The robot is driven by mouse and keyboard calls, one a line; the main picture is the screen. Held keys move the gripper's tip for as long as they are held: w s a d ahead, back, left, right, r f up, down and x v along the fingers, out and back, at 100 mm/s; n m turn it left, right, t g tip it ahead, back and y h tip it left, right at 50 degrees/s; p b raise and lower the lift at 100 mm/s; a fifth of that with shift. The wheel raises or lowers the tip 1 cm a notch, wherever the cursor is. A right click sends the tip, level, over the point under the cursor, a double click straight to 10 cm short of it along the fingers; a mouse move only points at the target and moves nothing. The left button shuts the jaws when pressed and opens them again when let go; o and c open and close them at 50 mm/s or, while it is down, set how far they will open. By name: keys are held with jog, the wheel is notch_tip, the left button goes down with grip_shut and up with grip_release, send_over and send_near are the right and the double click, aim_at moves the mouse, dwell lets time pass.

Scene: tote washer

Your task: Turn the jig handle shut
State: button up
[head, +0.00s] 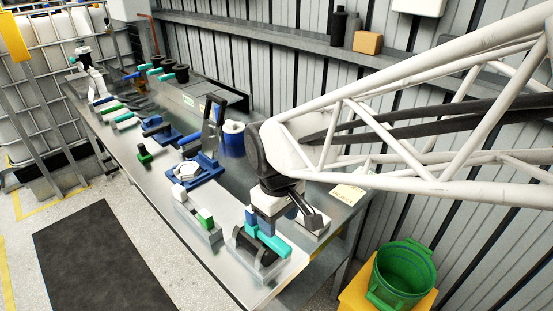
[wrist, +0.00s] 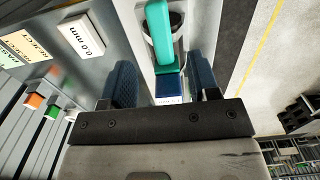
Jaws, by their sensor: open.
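A teal handle (head: 272,241) sits on a fixture with a dark round part (head: 245,243) at the near right end of the steel bench. In the wrist view the teal handle (wrist: 158,35) runs away from me, with a blue block (wrist: 168,87) at its near end. My gripper (head: 273,214) is just above the fixture. In the wrist view its two dark blue fingers (wrist: 162,80) stand apart on either side of the handle's near end, with gaps on both sides. Contact cannot be seen. The fixture's lower part is partly hidden by the gripper.
A blue fixture with a dark upright lever (head: 207,165) and a grey holder with a green block (head: 205,217) stand to the left. A blue-and-white roll (head: 233,138) is behind. A green bucket (head: 405,270) stands off the bench at right. The corrugated wall is behind the bench.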

aim_at(278, 242)
jog(key=shift+f, duration=0.15)
jog(key=shift+f, duration=3.75)
grip_shut()
